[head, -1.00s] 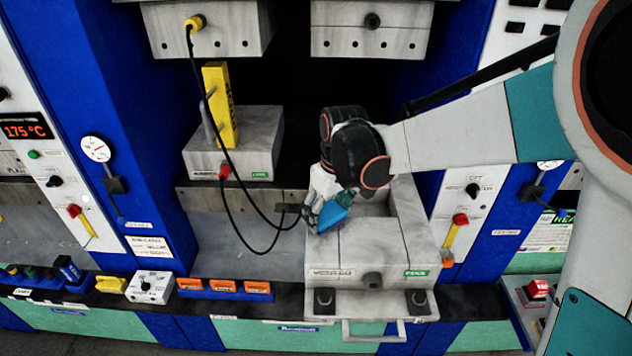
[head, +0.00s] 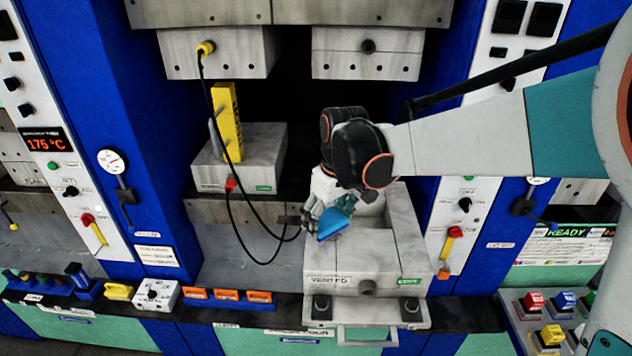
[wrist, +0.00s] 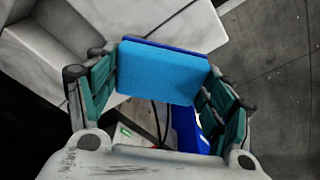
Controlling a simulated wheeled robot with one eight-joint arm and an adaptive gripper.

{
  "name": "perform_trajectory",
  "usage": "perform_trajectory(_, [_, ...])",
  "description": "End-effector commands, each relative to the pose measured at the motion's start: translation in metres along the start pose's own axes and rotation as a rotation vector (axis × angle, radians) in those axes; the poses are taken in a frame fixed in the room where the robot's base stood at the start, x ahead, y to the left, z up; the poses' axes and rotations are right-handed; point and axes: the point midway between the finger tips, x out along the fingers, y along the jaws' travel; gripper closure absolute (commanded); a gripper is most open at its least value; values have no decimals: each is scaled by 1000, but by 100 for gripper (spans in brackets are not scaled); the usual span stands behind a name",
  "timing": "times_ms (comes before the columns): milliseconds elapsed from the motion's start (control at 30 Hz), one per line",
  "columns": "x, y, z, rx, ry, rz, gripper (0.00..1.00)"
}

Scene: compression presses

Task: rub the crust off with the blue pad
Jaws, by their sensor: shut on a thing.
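The blue pad (head: 333,223) is held in my gripper (head: 328,205) over the near-left part of a grey metal mould block (head: 352,250) on the right-hand press. In the wrist view the pad (wrist: 163,72) sits between the green finger pads of my gripper (wrist: 160,85), which are shut on it. The mould block has an open recess at its back right and labels on its front. I cannot tell whether the pad touches the block's top. I cannot make out any crust; my gripper and arm cover part of the block.
A second grey block (head: 240,160) with a yellow upright piece (head: 228,120) stands to the left, with black cables hanging in front. Upper platens hang above both blocks. A handle (head: 368,336) juts out in front. Coloured buttons (head: 550,318) are at lower right.

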Motion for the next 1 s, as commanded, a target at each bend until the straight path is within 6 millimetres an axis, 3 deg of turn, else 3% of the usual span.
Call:
perform_trajectory(300, [-25, 1, -8, 3, 0, 1, 52])
perform_trajectory(1000, [-25, 3, -13, 4, 0, 1, 52])
